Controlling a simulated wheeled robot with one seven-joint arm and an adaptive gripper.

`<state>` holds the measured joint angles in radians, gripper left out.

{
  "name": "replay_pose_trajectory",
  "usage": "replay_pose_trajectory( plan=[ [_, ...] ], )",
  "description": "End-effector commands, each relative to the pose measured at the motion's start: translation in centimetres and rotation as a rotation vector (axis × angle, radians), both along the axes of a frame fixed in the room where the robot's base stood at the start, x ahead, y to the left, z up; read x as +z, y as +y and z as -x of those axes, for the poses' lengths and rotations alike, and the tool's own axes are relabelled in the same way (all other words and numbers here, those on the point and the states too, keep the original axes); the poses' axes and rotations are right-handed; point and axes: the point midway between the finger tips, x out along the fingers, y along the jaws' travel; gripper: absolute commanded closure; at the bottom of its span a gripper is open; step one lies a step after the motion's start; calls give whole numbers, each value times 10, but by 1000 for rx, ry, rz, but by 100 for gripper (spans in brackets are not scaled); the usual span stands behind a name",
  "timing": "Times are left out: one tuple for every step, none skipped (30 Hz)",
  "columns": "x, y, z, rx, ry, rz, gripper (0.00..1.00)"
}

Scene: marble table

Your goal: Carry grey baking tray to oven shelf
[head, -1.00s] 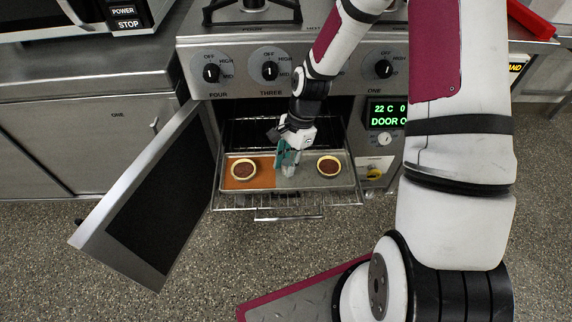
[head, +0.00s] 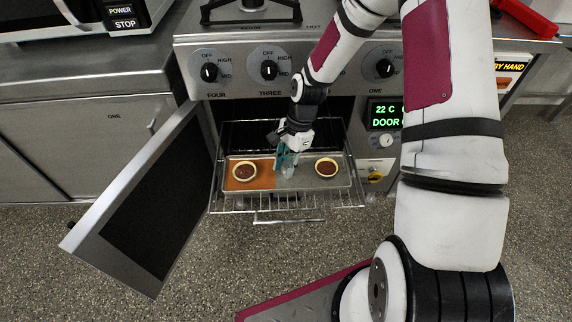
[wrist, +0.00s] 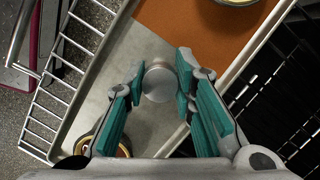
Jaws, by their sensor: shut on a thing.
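The grey baking tray (head: 303,184) is over the pulled-out wire oven shelf (head: 216,199), within its outline and roughly level. Whether it rests on the wires or hangs just above them I cannot tell. An orange mat (head: 264,180) covers its left part. One filled tart (head: 244,171) sits on the mat and another (head: 326,168) on the bare grey right part. My gripper (head: 287,168) points down at the tray's middle. In the wrist view its teal fingers (wrist: 160,85) are closed around a round metal knob (wrist: 160,82) on the tray.
The oven door (head: 140,205) hangs open to the left of the shelf. The control panel with knobs (head: 268,65) is above the opening, and a green display (head: 386,114) is to its right. Open floor (head: 230,255) lies in front of the shelf.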

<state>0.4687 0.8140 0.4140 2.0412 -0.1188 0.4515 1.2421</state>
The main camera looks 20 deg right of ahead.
Motion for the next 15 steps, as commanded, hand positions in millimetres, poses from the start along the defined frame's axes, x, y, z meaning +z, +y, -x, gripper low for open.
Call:
replay_pose_trajectory(
  plan=[
    [-1,0,0,0,1,0,71],
    [-1,0,0,0,0,0,64],
    [-1,0,0,0,0,0,56],
    [-1,0,0,0,0,0,56],
    [-1,0,0,0,0,0,56],
    [-1,0,0,0,0,0,56],
    [-1,0,0,0,0,0,56],
    [-1,0,0,0,0,0,56],
    [-1,0,0,0,0,0,56],
    [-1,0,0,0,0,0,56],
    [-1,0,0,0,0,0,56],
    [0,0,0,0,0,0,56],
    [1,0,0,0,0,0,56],
    [2,0,0,0,0,0,56],
    [5,-1,0,0,-1,1,56]
  ],
)
